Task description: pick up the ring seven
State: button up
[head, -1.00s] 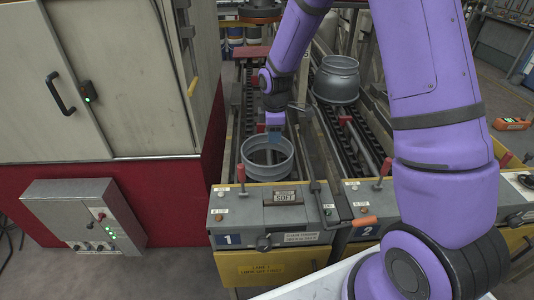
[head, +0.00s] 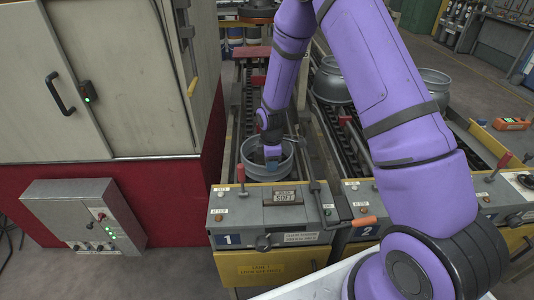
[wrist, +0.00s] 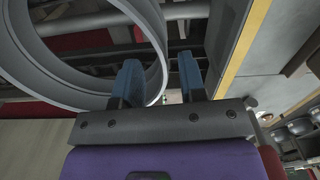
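A grey metal ring (head: 254,171) stands on the lane 1 conveyor, just behind its front panel. I see no number on it, so I cannot confirm that it is ring seven. It also fills the left of the wrist view (wrist: 45,65). My gripper (head: 272,160) reaches down to the ring's rim in the head view. In the wrist view my gripper (wrist: 160,82) is open, with one blue finger inside the ring and the other outside. The ring's wall passes between them with visible gaps. The fingertips are hard to see in the head view.
Another grey ring or drum (head: 328,82) stands on lane 2, partly behind my arm. The lane 1 front panel (head: 240,215) carries a red-handled lever (head: 241,174). A cabinet (head: 110,80) on a red base borders the left. A handle rod stands between the lanes.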

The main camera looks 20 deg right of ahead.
aim_at(271, 173)
jog(key=shift+f, duration=1.5)
grip_shut()
